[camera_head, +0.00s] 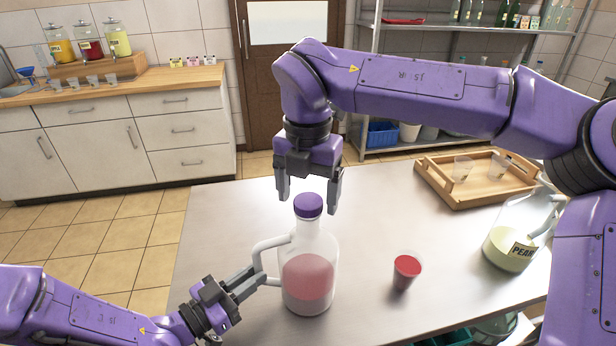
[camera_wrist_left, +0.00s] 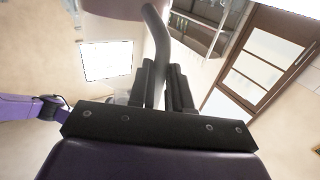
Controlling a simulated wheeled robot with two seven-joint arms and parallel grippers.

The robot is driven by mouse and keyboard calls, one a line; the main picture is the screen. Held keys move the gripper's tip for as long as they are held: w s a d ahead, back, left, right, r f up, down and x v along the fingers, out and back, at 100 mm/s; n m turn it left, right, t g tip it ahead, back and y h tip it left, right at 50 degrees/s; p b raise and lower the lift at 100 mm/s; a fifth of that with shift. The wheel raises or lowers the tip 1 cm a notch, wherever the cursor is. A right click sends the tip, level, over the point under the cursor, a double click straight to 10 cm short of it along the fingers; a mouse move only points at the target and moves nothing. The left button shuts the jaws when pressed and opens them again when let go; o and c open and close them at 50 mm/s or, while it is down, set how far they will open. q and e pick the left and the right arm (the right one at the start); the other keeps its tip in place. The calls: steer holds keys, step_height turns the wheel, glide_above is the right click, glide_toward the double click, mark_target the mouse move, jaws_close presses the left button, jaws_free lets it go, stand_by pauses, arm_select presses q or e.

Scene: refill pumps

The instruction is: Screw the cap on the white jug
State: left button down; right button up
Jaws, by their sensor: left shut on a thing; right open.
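The jug (camera_head: 309,272) stands upright on the grey table, clear-walled with pink-red liquid inside and a white handle on its left side. A purple cap (camera_head: 308,205) sits on its neck; I cannot tell how tight it is. My left gripper (camera_head: 262,281) is shut on the jug's handle; in the left wrist view its fingers (camera_wrist_left: 163,88) close around the pale handle (camera_wrist_left: 157,45). My right gripper (camera_head: 308,200) points down, open, with its two fingers apart on either side of and slightly above the cap, not visibly touching it.
A cup of red liquid (camera_head: 406,270) stands right of the jug. A jug labelled PEAR (camera_head: 513,240) is at the table's right, partly behind my right arm. A wooden tray (camera_head: 470,199) with clear cups is at the back right. The table left of the jug is clear.

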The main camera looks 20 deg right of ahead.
step_height(320, 180, up, 12)
steer(key=shift+f, duration=0.2)
arm_select(q)
steer(key=c, duration=1)
jaws_free()
arm_select(e)
steer(key=shift+f, duration=0.1)
arm_select(q)
steer(key=shift+b+v, duration=1.25)
steer(key=shift+v, duration=4.05)
arm_select(e)
steer(key=shift+f, duration=1.2)
arm_select(q)
steer(key=shift+s+d, duration=0.1)
steer(key=shift+d, duration=0.05)
